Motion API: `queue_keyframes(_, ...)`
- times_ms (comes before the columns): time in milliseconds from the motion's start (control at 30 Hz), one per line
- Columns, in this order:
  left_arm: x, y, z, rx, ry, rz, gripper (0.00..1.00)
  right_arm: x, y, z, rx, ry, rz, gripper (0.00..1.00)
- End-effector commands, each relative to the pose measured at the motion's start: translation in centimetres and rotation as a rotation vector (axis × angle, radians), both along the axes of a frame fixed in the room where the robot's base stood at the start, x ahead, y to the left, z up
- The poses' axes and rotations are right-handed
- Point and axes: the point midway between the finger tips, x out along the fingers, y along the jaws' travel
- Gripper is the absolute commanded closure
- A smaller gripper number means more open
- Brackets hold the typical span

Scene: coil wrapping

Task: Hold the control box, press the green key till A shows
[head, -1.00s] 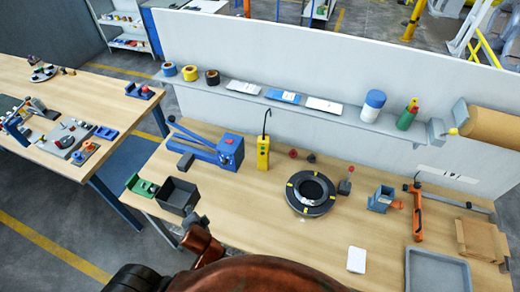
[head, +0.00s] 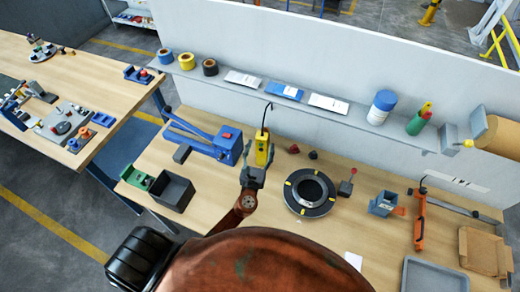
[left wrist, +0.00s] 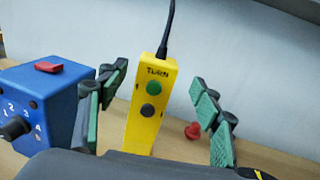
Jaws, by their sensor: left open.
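The yellow control box (head: 264,152) stands upright on the table with a black cable from its top. In the left wrist view the control box (left wrist: 149,110) has a green key (left wrist: 153,88) above a dark grey key (left wrist: 148,110). Lettering at its top looks like "TURN"; I see no A on it. My left gripper (head: 254,176) is in front of the box in the head view. In the left wrist view the open left gripper (left wrist: 160,105) has its green-padded fingers on either side of the box, with gaps. My right gripper is not in view.
A blue machine (head: 226,146) with a red button and a numbered dial stands close left of the box. A black ring coil (head: 310,192) lies to the right. A small red knob (left wrist: 193,130) is near the right finger. A grey bin (head: 172,192) is at front left.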

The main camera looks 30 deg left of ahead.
Motion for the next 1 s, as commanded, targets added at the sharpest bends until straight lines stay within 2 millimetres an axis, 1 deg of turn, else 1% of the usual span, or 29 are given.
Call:
queue_keyframes(33, 0.9, 0.3, 0.3, 0.000, -0.002, 0.002, 0.41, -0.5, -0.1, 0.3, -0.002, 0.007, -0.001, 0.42)
queue_keyframes(67, 1.3, 0.5, 0.2, -0.001, -0.001, 0.002, 0.41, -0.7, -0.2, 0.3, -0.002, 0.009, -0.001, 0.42)
queue_keyframes(167, 2.7, 0.9, 0.2, -0.002, -0.001, 0.003, 0.41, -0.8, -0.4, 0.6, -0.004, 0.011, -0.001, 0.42)
queue_keyframes(300, 4.4, 1.3, 0.2, -0.003, -0.002, 0.004, 0.41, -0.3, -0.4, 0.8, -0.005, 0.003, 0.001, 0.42)
queue_keyframes(400, 5.0, 1.5, 0.1, -0.004, -0.002, 0.003, 0.41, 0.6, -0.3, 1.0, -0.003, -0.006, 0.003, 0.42)
queue_keyframes(533, 5.4, 1.5, 0.1, -0.005, -0.002, 0.002, 0.41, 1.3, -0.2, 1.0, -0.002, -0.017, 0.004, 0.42)
queue_keyframes(733, 5.5, 1.4, 0.1, -0.005, -0.002, 0.001, 0.41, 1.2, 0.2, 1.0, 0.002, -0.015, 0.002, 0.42)
queue_keyframes(1000, 5.5, 1.4, 0.1, -0.006, -0.002, 0.001, 0.58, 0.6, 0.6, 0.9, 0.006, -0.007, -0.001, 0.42)
